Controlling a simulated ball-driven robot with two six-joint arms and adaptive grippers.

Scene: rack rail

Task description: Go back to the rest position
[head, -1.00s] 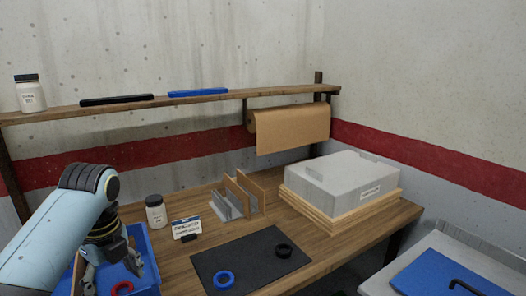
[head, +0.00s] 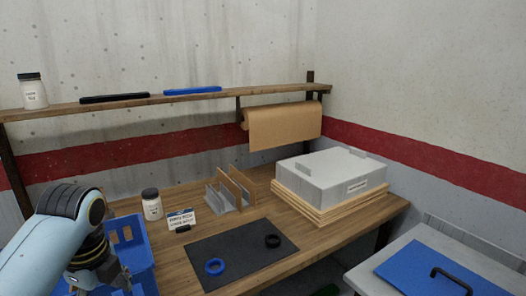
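My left gripper (head: 100,284) is at the lower left, over the blue crate (head: 146,252). Its fingers look spread apart, with nothing seen between them; the tips are at the bottom edge of the picture. My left arm covers part of the crate, and its contents are mostly hidden. My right gripper is not in view.
A black mat (head: 238,262) holds a blue ring (head: 214,267) and a black ring (head: 273,241). A label stand (head: 181,219), a jar (head: 152,205), an upright rack (head: 230,190) and a grey box (head: 330,176) stand behind. A shelf (head: 150,102) runs above.

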